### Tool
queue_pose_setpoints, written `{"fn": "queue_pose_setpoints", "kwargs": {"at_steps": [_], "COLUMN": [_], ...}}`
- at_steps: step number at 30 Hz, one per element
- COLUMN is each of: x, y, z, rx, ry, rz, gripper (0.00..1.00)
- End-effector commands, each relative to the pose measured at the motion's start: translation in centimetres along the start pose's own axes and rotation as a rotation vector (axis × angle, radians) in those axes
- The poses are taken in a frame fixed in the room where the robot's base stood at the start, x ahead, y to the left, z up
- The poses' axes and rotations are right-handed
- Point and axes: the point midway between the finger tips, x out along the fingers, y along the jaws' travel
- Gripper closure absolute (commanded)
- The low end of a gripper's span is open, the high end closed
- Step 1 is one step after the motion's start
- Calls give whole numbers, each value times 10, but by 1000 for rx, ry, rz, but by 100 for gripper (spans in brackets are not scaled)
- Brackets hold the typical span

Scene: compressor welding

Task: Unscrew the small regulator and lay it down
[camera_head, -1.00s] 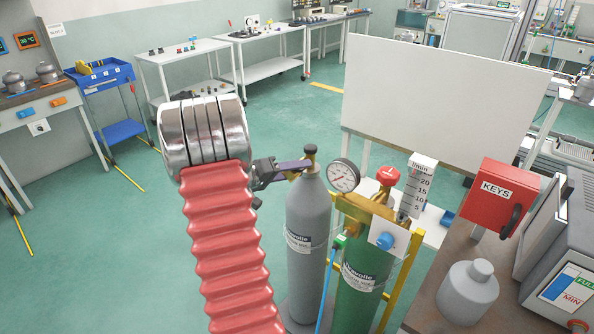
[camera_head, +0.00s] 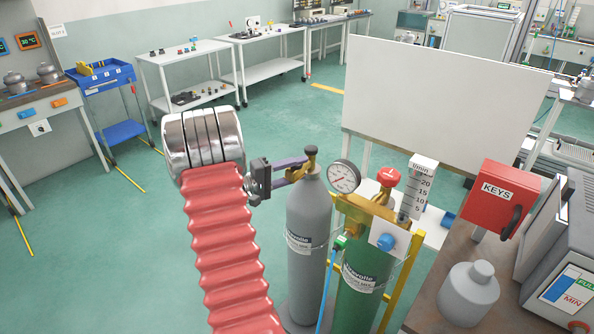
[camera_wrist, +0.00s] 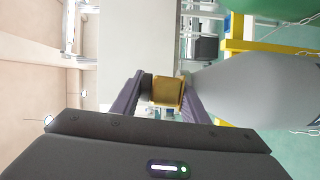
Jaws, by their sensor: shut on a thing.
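The small regulator, a brass body with a black knob, sits at the top of the grey cylinder (camera_head: 308,222). Its brass part (camera_head: 297,175) shows in the head view and also between my fingers in the wrist view (camera_wrist: 167,93). My gripper (camera_head: 303,165) reaches it from the left with purple fingers shut on the brass body. In the wrist view my fingers (camera_wrist: 163,78) lie on both sides of it. The brass still lies against the neck of the grey cylinder (camera_wrist: 245,90); I cannot tell whether the thread is engaged.
A green cylinder (camera_head: 358,283) with a round gauge (camera_head: 344,176), red knob (camera_head: 388,177) and flow scale (camera_head: 422,185) stands close on the right. A red KEYS box (camera_head: 503,198) and a grey bottle (camera_head: 468,293) stand farther right. A white panel (camera_head: 440,100) stands behind. Floor at left is clear.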

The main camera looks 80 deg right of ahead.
Motion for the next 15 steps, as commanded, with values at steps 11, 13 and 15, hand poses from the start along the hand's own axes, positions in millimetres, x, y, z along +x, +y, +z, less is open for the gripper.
{"fn": "queue_pose_setpoints", "kwargs": {"at_steps": [11, 13, 15], "x": [2, 2, 2], "y": [-4, -3, -3], "z": [-1, -1, -1], "rx": [-106, -136, -143], "ry": [2, 2, 2], "rz": [37, 49, 52], "gripper": [97, 97, 100]}}
